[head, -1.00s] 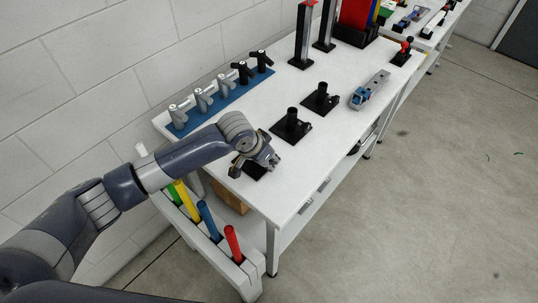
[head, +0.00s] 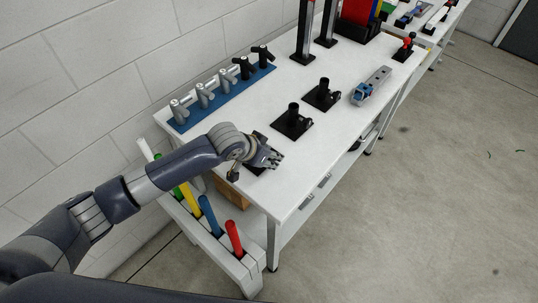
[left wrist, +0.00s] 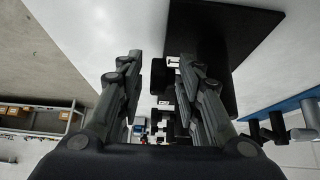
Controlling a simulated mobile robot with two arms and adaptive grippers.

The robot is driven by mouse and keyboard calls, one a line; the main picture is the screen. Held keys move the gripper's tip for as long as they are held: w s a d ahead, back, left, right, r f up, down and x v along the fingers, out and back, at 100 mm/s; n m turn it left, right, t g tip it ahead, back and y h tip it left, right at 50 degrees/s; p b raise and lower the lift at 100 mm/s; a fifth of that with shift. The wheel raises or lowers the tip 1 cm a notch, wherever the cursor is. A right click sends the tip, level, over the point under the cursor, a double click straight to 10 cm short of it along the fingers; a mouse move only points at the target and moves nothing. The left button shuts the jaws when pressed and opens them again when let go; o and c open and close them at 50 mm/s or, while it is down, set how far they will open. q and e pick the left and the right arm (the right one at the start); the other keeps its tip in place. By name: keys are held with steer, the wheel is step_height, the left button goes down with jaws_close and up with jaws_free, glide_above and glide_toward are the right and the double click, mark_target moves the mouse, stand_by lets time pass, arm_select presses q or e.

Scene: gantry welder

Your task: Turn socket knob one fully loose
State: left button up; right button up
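Three black sockets stand along the white table, each on a square black base. The nearest, at the table's near left end, is mostly hidden under my left gripper (head: 272,160); a bit of its base (head: 254,170) shows. In the left wrist view its dark base plate (left wrist: 222,45) is at upper right. My left gripper (left wrist: 163,75) has its two fingers apart there, with small black parts (left wrist: 160,78) between them. I cannot tell whether these are the knob or whether the fingers touch them. The other sockets, with side knobs, are the middle (head: 292,122) and far one (head: 322,94). My right gripper is not in view.
A blue rack (head: 220,98) with grey and black T-handled pieces lies along the wall side. A blue-and-grey tool (head: 371,86) lies right of the sockets. A holder (head: 238,268) with coloured handles stands below the near end.

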arm_select(q)
steer(key=v, duration=1.2)
stand_by(0.3)
